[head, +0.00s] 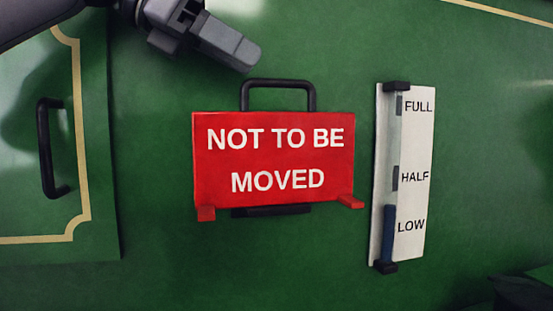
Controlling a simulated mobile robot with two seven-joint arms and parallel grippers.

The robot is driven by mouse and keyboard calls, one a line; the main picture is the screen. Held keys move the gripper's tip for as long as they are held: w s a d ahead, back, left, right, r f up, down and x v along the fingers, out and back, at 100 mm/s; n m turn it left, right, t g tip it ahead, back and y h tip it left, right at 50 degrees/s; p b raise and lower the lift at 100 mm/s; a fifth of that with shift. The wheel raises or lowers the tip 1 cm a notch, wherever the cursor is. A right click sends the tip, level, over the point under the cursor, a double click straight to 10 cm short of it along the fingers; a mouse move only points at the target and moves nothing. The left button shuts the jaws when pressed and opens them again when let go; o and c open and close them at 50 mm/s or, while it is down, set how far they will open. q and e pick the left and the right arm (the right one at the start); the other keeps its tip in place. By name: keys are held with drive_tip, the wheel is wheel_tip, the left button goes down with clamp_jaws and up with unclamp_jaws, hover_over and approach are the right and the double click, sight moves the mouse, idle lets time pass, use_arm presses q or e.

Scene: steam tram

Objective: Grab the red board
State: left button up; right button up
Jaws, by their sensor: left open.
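The red board (273,160) reads "NOT TO BE MOVED" in white letters and sits upright in the middle of the head view against a green surface. A black handle (278,83) rises above its top edge, and a dark bar shows below its bottom edge. Two small red feet (206,213) stick out at its lower corners. My left gripper (208,42) is at the top, above and left of the board, open, with nothing seen between its fingers. It is apart from the board and the handle. My right gripper is not in view.
A white level gauge (413,190) marked FULL, HALF and LOW stands close to the board's right. A green panel (98,160) with cream lining and a black handle (50,148) is at the left. Plain green surface lies between panel and board.

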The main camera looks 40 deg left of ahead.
sight(279, 82)
use_arm(q)
drive_tip(key=x, duration=0.4)
drive_tip(key=s+x, duration=0.1)
drive_tip(key=x, duration=0.2)
drive_tip(key=shift+d+f, duration=0.25)
drive_tip(key=shift+f, duration=0.05)
clamp_jaws()
drive_tip(key=shift+r, duration=0.1)
idle(0.9)
